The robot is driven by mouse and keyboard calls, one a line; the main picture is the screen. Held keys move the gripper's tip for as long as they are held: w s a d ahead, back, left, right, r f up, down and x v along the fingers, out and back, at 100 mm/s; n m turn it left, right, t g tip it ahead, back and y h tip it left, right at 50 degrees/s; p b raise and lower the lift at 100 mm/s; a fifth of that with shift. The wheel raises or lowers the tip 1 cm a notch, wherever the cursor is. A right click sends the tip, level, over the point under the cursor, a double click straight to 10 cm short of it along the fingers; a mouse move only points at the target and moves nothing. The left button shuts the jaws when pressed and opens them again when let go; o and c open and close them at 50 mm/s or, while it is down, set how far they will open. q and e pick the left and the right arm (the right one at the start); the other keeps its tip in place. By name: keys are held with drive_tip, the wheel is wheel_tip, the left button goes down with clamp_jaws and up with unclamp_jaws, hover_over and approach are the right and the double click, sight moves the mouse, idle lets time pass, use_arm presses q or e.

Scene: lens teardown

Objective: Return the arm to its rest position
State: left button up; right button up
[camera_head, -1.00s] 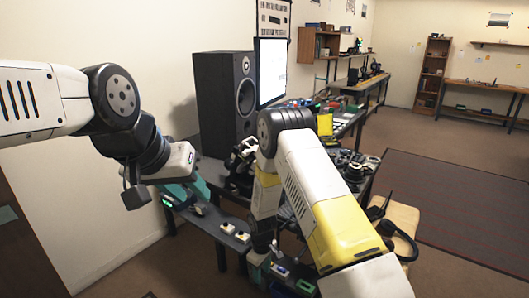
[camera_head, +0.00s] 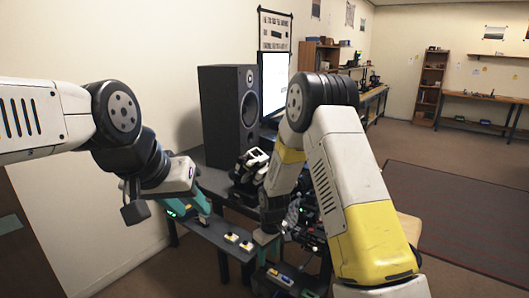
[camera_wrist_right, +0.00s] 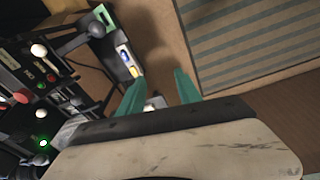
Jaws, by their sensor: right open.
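My right arm (camera_head: 345,175), white and yellow, reaches across the head view and bends down at its black elbow. My right gripper (camera_head: 266,240) hangs low beside the dark bench, partly hidden there. In the right wrist view its two teal fingers (camera_wrist_right: 160,78) are apart, with nothing held between them; a small pale item shows beyond them, lower down. My left arm (camera_head: 120,110) comes in from the left. Its teal gripper (camera_head: 187,207) is over the left end of the bench, and its fingertip gap is unclear.
A black speaker (camera_head: 221,115) and a lit monitor (camera_head: 273,80) stand on the bench. A low dark shelf (camera_head: 205,228) with small coloured items runs along the front. The wrist view shows tools on a dark rack (camera_wrist_right: 45,75) at left and a striped mat (camera_wrist_right: 250,40) at upper right.

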drive_tip(key=s+d+r+m+t+y, duration=0.1)
drive_tip(key=s+d+r+m, duration=0.2)
drive_tip(key=r, duration=0.9)
drive_tip(key=s+d+r+m+t, duration=0.1)
drive_tip(key=s+d+r, duration=0.25)
drive_tip(key=r, duration=0.85)
drive_tip(key=s+d+r+m+t, duration=0.1)
drive_tip(key=s+d+r+m, duration=0.1)
drive_tip(key=s+r, duration=0.4)
drive_tip(key=s+d+r+m+t, duration=0.2)
drive_tip(key=s+d+r, duration=0.2)
drive_tip(key=s, duration=0.6)
drive_tip(key=shift+s+d+r+y, duration=0.3)
drive_tip(key=shift+s+r, duration=0.05)
drive_tip(key=shift+r, duration=0.55)
